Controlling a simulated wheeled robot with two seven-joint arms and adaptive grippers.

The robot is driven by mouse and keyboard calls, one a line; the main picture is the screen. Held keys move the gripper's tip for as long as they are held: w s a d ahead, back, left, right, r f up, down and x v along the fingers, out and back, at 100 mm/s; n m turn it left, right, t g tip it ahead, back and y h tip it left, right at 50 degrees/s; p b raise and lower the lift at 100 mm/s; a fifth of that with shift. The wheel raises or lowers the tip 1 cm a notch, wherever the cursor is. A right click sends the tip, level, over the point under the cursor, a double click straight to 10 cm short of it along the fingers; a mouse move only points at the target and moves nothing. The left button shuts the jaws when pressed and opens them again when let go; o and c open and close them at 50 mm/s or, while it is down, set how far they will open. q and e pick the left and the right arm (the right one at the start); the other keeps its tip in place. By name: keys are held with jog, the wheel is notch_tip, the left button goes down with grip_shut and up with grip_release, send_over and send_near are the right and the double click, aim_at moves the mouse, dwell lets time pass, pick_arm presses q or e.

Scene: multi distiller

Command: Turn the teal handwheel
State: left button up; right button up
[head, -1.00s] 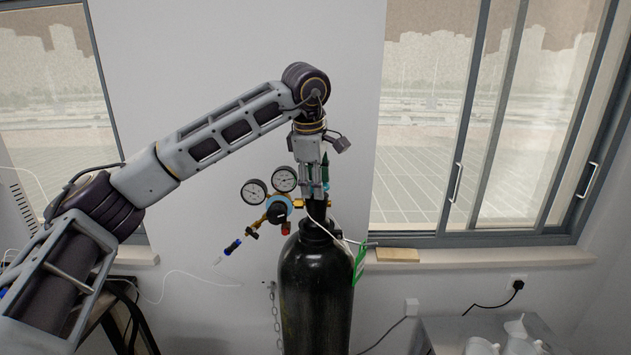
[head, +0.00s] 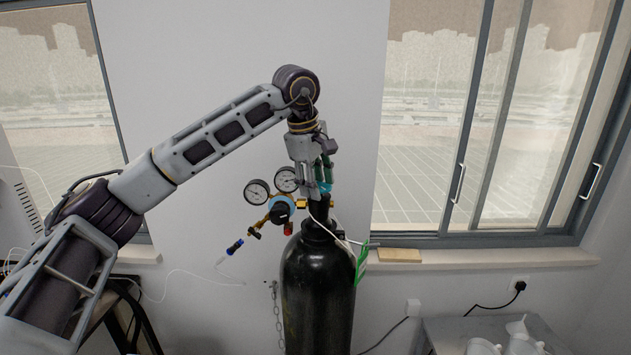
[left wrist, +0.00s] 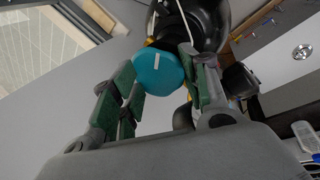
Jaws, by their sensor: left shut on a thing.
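The teal handwheel (head: 326,186) sits at the top of the black gas cylinder (head: 318,290), mostly hidden by my fingers in the head view. In the left wrist view the handwheel (left wrist: 160,76) shows as a round teal cap with a white mark. My left gripper (head: 317,190) points straight down over it. Its green-padded fingers stand on either side of the wheel and are shut on it. They also show in the left wrist view (left wrist: 160,84). My right gripper is not in view.
The regulator with two round gauges (head: 257,192) sticks out left of the valve, close to my fingers. A green tag (head: 362,265) hangs at the cylinder's right. The window sill (head: 480,258) runs behind. A side table (head: 440,330) with white funnels stands at lower right.

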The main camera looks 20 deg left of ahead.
pick_arm(q)
jog(key=shift+w+r, duration=0.1)
jog(key=o, duration=1.2)
jog(key=shift+w+d+f, duration=0.1)
jog(key=shift+w+f, duration=0.1)
jog(key=shift+w, duration=0.15)
jog(key=shift+c, duration=0.2)
jog(key=shift+s+r, duration=0.15)
jog(key=shift+s, duration=0.15)
jog(key=shift+r, duration=0.15)
jog(key=v, duration=1.1)
jog(key=shift+r, duration=0.2)
